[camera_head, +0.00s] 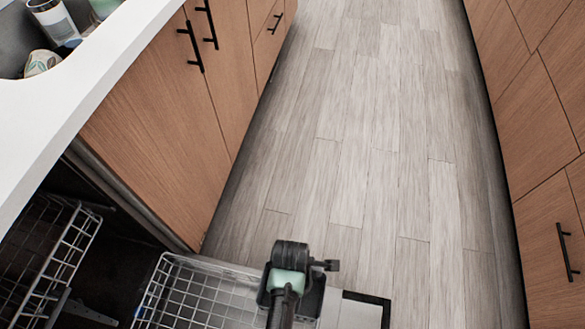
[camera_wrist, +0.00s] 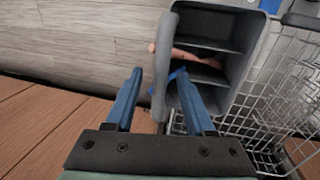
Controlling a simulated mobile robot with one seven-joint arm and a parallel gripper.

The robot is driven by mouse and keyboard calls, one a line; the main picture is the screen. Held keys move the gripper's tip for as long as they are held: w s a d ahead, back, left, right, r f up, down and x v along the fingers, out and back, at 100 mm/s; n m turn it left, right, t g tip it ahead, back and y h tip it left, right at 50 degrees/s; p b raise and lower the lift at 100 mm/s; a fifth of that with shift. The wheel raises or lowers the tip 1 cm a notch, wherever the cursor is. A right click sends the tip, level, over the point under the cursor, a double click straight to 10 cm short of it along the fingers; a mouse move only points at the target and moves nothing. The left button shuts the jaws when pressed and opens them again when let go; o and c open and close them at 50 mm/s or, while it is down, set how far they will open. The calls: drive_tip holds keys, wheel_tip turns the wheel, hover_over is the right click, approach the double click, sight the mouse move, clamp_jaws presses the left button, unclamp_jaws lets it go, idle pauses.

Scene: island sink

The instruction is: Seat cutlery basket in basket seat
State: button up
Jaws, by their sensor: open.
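The grey cutlery basket (camera_wrist: 228,75) shows in the wrist view, ahead of my gripper, with several open compartments. Its thick grey handle (camera_wrist: 164,62) appears between the two blue fingers of my gripper (camera_wrist: 159,72). The fingers are apart, and I see no clear grip on the handle. A brownish-pink utensil (camera_wrist: 190,52) lies in the basket. The basket stands beside a wire rack (camera_wrist: 285,85), which shows at lower left in the head view (camera_head: 190,295). My fingers and the basket are hidden behind my wrist in the head view. I cannot pick out the basket seat.
The open dishwasher is under the white counter (camera_head: 60,100), with another wire rack (camera_head: 50,255) inside at left. A black-edged pale panel (camera_head: 360,312) lies right of my arm. Wooden cabinets (camera_head: 555,180) line the right. The grey plank floor (camera_head: 360,150) between is clear.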

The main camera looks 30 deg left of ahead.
clamp_jaws()
idle(1.4)
